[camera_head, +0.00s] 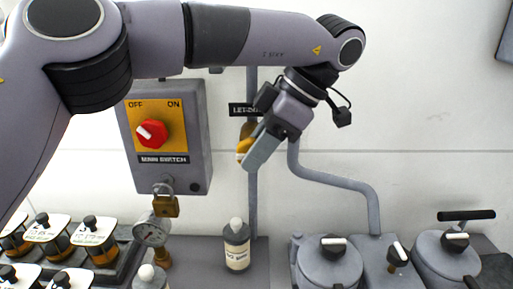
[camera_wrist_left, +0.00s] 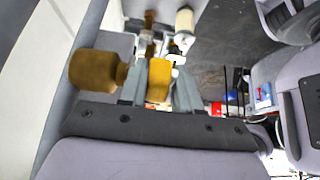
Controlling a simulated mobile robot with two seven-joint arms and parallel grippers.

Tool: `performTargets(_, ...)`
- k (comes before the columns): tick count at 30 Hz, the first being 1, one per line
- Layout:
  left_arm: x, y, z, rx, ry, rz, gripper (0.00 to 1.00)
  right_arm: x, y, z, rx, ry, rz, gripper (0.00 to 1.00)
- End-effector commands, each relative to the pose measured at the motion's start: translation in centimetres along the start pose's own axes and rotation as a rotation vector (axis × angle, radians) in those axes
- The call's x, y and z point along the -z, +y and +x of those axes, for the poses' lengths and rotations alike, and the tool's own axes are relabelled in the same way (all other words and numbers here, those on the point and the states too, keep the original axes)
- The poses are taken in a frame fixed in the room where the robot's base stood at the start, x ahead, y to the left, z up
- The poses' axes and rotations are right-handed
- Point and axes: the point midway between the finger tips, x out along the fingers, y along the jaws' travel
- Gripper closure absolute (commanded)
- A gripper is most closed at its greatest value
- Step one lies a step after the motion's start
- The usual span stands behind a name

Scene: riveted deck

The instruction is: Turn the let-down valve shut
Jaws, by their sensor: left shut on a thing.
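The let-down valve (camera_head: 248,130) sits on a vertical grey pipe on the wall, below a label (camera_head: 241,110) partly covered by my arm. Its yellow handle (camera_head: 242,148) shows at the tip of my left gripper (camera_head: 253,152), which hides much of the valve. In the left wrist view the valve's brass body (camera_wrist_left: 95,70) is left of the fingers. The yellow handle (camera_wrist_left: 159,80) is between the fingers of my left gripper (camera_wrist_left: 160,88), which is shut on it. The handle's exact angle is hard to tell. My right gripper is not in view.
A main switch box (camera_head: 168,135) with a red knob and a padlock (camera_head: 165,206) hangs to the left. Below stand a gauge (camera_head: 151,232), a grey bottle (camera_head: 236,245), several jars at left and lidded pots (camera_head: 328,262) at right. A bent pipe (camera_head: 335,178) runs to the right.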

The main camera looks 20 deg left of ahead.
Motion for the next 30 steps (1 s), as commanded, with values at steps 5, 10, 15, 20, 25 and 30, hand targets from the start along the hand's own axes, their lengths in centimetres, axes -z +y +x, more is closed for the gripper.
performTargets(5,0.03,0.01,-0.02,-0.001,0.001,-0.001,0.47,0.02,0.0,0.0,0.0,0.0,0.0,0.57)
performTargets(10,0.01,0.0,0.0,-0.001,0.001,0.0,0.47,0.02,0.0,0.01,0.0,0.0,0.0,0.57)
performTargets(15,0.0,0.0,0.02,0.0,0.001,0.0,0.47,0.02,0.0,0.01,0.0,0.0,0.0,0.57)
performTargets(20,0.03,0.0,0.06,0.002,-0.01,0.001,0.47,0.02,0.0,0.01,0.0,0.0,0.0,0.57)
performTargets(25,0.08,0.0,0.08,0.003,-0.058,0.002,0.47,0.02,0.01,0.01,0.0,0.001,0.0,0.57)
performTargets(30,0.13,-0.01,0.09,0.004,-0.13,0.004,0.47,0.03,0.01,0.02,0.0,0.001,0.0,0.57)
